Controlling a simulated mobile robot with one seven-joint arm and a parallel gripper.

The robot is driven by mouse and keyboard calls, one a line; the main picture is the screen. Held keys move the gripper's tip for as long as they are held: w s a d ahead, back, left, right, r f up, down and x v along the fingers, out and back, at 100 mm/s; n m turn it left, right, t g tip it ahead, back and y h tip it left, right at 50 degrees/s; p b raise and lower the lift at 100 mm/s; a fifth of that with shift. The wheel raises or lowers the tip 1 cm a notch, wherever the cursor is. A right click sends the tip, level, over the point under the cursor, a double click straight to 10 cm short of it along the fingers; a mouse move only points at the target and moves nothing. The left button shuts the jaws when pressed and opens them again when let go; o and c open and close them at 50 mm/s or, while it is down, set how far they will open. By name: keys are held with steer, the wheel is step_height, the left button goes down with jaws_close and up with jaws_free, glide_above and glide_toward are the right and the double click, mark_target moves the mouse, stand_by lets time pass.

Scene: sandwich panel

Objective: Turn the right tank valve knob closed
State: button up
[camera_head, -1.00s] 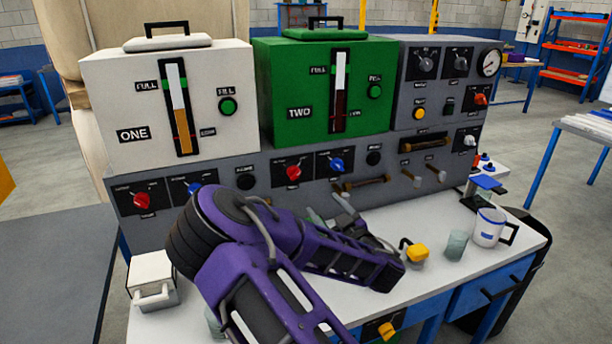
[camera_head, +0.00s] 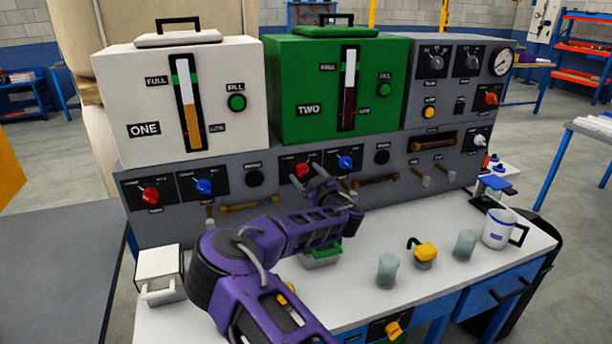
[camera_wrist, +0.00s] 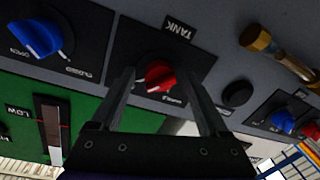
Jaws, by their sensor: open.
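The right red tank knob (camera_head: 302,170) sits on a black plate on the grey panel, below the green tank marked TWO. In the wrist view the red knob (camera_wrist: 160,76) is close up on a plate labelled TANK. My gripper (camera_head: 317,181) is at the panel in front of this plate, partly covering it. In the wrist view my gripper (camera_wrist: 157,70) is open, with one finger on each side of the knob and visible gaps to it. Whether the fingertips reach the knob's depth is unclear. The left red tank knob (camera_head: 151,195) is below the white tank marked ONE.
A blue knob (camera_head: 345,162) and a black button (camera_head: 382,157) are right of the red knob. Brown-handled levers (camera_head: 377,181) stick out below.

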steer(key=shift+w, duration=0.1)
jaws_close()
stand_by(0.4)
